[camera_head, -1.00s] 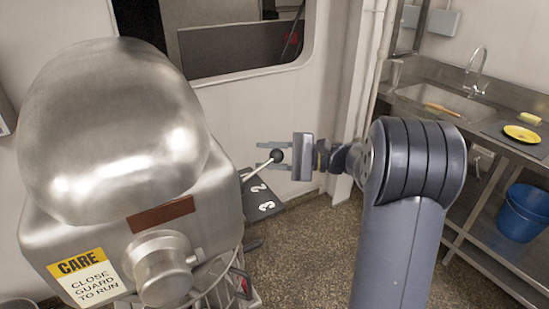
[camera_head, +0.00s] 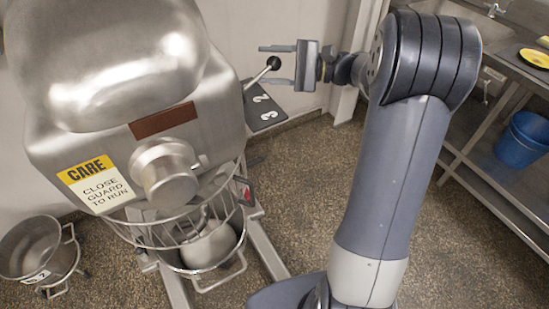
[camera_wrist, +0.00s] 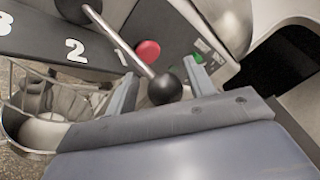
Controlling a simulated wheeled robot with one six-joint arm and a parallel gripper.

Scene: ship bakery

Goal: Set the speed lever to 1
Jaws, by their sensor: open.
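The speed lever (camera_head: 258,75) is a thin metal rod with a black ball knob (camera_head: 274,62), on the right side of the steel mixer (camera_head: 110,60). A dark plate (camera_head: 265,110) beside it carries a white 2 and 3. In the wrist view the rod (camera_wrist: 120,42) slants past the 2, on the side away from the 3. I cannot clearly see a 1 or tell the exact setting. My gripper (camera_head: 266,64) is open, its two fingers on either side of the knob. In the wrist view the knob (camera_wrist: 165,88) lies between the fingertips; contact is unclear.
A red button (camera_wrist: 148,51) and a green button (camera_wrist: 198,58) sit on the mixer's side near the lever. A wire guard and bowl (camera_head: 210,245) are below the mixer head. A loose bowl (camera_head: 35,250) stands at left. A sink bench with a blue bucket (camera_head: 525,138) is at right.

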